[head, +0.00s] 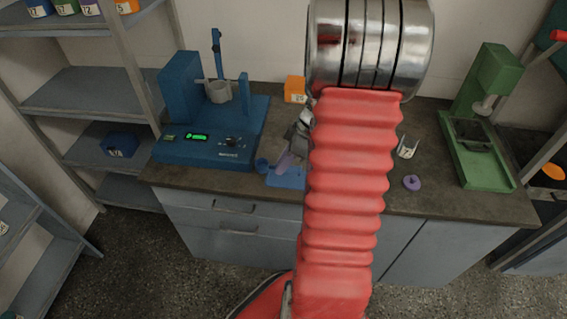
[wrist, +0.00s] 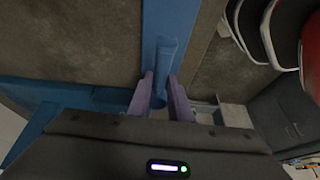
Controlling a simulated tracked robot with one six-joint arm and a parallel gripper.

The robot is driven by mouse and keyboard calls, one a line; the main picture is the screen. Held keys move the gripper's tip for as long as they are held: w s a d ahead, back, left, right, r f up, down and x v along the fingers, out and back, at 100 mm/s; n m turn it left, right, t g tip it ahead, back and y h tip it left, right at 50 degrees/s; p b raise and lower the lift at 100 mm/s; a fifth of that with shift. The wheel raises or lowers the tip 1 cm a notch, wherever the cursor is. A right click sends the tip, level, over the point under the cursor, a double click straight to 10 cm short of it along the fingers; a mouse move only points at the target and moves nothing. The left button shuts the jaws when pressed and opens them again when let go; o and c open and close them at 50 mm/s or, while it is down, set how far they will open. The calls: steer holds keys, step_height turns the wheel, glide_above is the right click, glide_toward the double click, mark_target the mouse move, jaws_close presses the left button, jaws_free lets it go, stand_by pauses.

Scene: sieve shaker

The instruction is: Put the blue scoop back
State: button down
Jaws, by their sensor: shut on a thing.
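My gripper (wrist: 163,84) has two purple fingers, shut around a slim blue part of the blue scoop (wrist: 165,62). In the head view my gripper (head: 286,162) is low over the bench, left of my red arm, which hides part of it. A small round blue cup, which looks like the scoop's bowl (head: 262,165), shows just left of the fingers. A flat blue holder or mat (head: 286,178) lies on the bench below the gripper; it also shows in the wrist view (wrist: 183,18). I cannot tell whether the scoop touches it.
A blue sieve shaker (head: 205,147) stands left on the bench (head: 405,195). An orange box (head: 295,89) is behind. A purple knob-like part (head: 412,183) and a white bracket (head: 408,147) lie to the right, before a green press (head: 480,150). Shelves (head: 80,90) stand left.

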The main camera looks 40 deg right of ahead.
steer(key=shift+f, duration=0.3)
steer(key=shift+f, duration=0.55)
steer(key=c, duration=1.6)
jaws_free()
steer(key=shift+r, duration=0.1)
steer(key=shift+r, duration=0.65)
steer(key=v, duration=1.1)
steer(key=shift+s+d+r, duration=0.1)
steer(key=shift+s+r, duration=0.05)
steer(key=shift+r, duration=0.15)
